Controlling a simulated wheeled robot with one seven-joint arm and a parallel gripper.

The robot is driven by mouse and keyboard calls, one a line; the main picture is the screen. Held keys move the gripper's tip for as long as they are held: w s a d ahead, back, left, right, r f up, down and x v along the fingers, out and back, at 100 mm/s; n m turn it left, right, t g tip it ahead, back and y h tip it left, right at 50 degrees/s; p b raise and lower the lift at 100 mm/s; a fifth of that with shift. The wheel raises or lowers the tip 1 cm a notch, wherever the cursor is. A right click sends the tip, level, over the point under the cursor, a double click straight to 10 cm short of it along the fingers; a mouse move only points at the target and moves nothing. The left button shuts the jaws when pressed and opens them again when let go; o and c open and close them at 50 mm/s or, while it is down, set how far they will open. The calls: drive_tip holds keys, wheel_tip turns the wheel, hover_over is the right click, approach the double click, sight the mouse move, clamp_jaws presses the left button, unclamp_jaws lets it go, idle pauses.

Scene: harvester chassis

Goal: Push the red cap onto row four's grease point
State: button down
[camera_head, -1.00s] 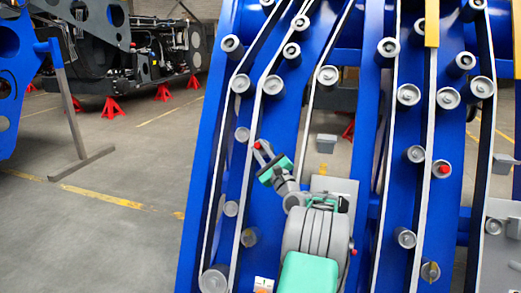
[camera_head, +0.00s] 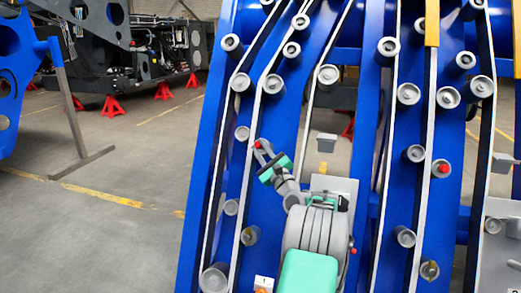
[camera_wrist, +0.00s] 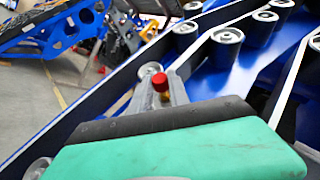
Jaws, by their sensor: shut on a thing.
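My gripper (camera_head: 261,150) is shut on a small red cap (camera_head: 257,144), above the blue frame's left beam. In the wrist view the red cap (camera_wrist: 171,81) sticks up between the grey fingertips (camera_wrist: 160,92), with a yellow part below it. A grey roller (camera_head: 242,133) stands close to the left of the cap in the head view. Another red cap (camera_head: 444,169) sits on a roller end on the right beam. I cannot tell which point is row four's grease point.
The blue chassis frame (camera_head: 292,105) carries several grey rollers and pale belt strips close around my gripper. A plate marked 1 (camera_head: 264,282) is at the bottom. The floor (camera_head: 90,235) to the left is open, with a grey stand (camera_head: 80,162) further back.

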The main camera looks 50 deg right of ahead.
drive_tip(key=shift+w+d+f, duration=0.2)
drive_tip(key=shift+d+f, duration=0.05)
drive_tip(key=shift+d, duration=0.2)
drive_tip(key=shift+w+d+f, duration=0.2)
drive_tip(key=shift+d+f, duration=0.05)
drive_tip(key=shift+d, duration=0.15)
drive_tip(key=c, duration=1.2)
unclamp_jaws()
drive_tip(key=shift+o, duration=0.2)
drive_tip(key=v, duration=0.7)
drive_tip(key=shift+s+p, duration=0.35)
drive_tip(key=shift+a+f, duration=0.1)
